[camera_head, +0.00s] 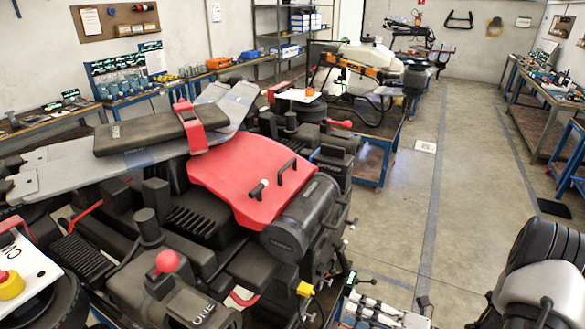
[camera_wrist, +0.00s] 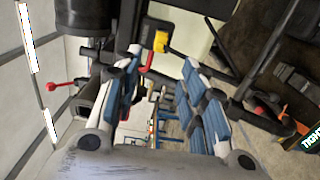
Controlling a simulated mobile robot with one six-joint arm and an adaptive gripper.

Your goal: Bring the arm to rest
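My gripper (camera_wrist: 162,62) shows in the wrist view with its two blue-padded fingers spread apart. Nothing is held between them. In that view a yellow part (camera_wrist: 161,42) of the black machine shows beyond the fingertips; the distance to it is hard to judge. In the head view, a black and white link of my arm (camera_head: 545,282) is at the lower right. The large drone-like machine (camera_head: 250,175) with a red cover fills the left and middle of the head view.
A long workbench (camera_head: 535,95) runs along the right wall. A blue-framed cart (camera_head: 372,160) stands behind the machine, and shelves (camera_head: 285,35) stand at the back. The grey floor (camera_head: 420,215) between the machine and the right bench is mostly clear.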

